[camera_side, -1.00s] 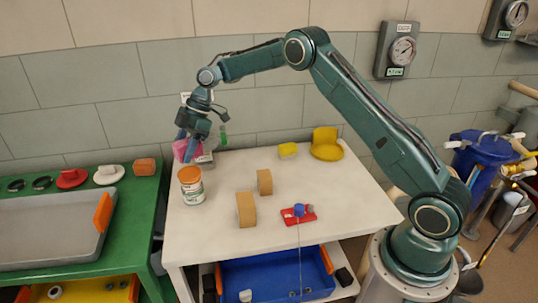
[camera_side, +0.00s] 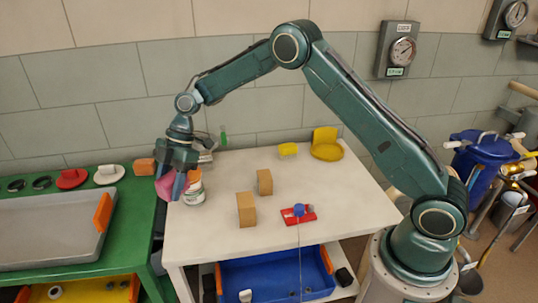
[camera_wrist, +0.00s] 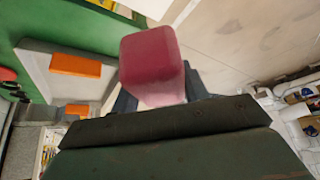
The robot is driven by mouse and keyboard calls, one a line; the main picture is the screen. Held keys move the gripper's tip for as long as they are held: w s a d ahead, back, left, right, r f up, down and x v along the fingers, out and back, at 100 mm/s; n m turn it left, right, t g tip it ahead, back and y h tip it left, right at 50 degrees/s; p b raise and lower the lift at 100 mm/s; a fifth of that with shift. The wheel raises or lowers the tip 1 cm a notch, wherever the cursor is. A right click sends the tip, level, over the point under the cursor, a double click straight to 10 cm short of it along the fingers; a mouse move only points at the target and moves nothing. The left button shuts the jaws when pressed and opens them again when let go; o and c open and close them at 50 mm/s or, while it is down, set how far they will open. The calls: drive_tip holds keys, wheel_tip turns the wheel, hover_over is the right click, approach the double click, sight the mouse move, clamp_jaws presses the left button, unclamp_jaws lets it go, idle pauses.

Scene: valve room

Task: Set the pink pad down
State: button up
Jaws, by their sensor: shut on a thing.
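The pink pad (camera_side: 164,187) is in my gripper (camera_side: 172,188) at the left edge of the white table (camera_side: 225,240), beside a white jar with an orange lid (camera_side: 195,192). The fingers are shut on the pad and hide part of it and part of the jar. In the wrist view the pad (camera_wrist: 150,60) sticks out beyond the fingers as a rounded dark pink block. I cannot tell whether the pad touches the table or the jar.
Two tan blocks (camera_side: 246,209) stand mid-table, with a red piece with a blue knob (camera_side: 298,214) to their right. Yellow pieces (camera_side: 326,145) stand at the back. A green bench (camera_side: 130,215) with a grey tray (camera_side: 45,225) is at the left. The table's front middle is clear.

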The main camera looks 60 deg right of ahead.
sight(180, 244)
wheel_tip(180, 244, down, 18)
drive_tip(key=shift+r, duration=0.25)
idle(0.6)
drive_tip(key=shift+f, duration=0.1)
drive_tip(key=o, duration=1)
drive_tip(key=v, duration=1.2)
drive_tip(key=shift+r, duration=0.2)
